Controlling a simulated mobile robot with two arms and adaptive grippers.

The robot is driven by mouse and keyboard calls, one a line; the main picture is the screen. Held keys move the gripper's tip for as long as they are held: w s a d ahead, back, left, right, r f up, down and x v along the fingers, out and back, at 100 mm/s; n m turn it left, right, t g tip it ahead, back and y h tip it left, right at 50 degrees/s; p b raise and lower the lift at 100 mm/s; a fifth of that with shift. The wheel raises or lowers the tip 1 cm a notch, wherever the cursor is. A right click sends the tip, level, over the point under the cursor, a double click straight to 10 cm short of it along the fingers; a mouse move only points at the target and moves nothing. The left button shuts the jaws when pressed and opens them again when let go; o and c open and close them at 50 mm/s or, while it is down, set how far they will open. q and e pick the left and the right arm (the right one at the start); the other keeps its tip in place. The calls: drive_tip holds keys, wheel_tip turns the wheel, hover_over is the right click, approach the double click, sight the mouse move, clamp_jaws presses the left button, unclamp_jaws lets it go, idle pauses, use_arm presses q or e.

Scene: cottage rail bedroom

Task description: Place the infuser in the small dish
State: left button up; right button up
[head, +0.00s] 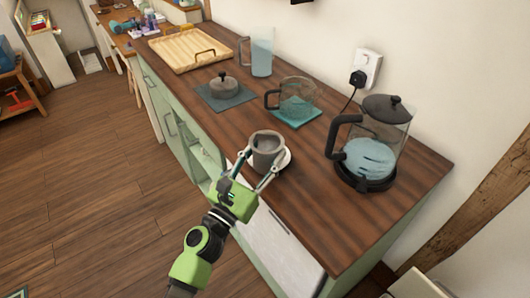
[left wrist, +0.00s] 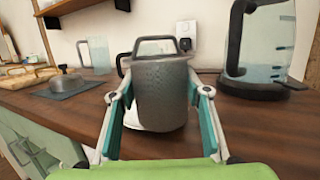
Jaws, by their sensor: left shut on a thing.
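The infuser is a grey mesh cylinder with a loop handle on top. In the head view the infuser (head: 267,152) is near the counter's front edge, and in the left wrist view the infuser (left wrist: 162,95) is upright. My left gripper (head: 256,172) is shut on it, with one finger on each side (left wrist: 160,100). The small dish (head: 286,159) is white and shows partly from under and behind the infuser; its white surface (left wrist: 134,117) also shows in the left wrist view. I cannot tell whether the infuser touches the dish. My right gripper is not in view.
A glass teapot (head: 298,101) stands on a teal mat behind the infuser. A kettle (head: 370,152) stands to the right. A lid (head: 223,86) on a dark mat, a glass pitcher (head: 261,54) and a wooden tray (head: 188,55) are farther back. The front right counter is clear.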

sight(260, 158)
use_arm(q)
drive_tip(key=o, duration=1.2)
drive_tip(key=shift+r+p, duration=1)
drive_tip(key=v, duration=0.2)
drive_tip(key=b+v, duration=0.1)
drive_tip(key=v, duration=0.1)
drive_tip(key=f+b+v, duration=0.1)
drive_tip(key=v, duration=0.1)
drive_tip(key=shift+s, duration=0.2)
drive_tip(key=shift+s+a+b, duration=0.35)
drive_tip(key=shift+s, duration=0.15)
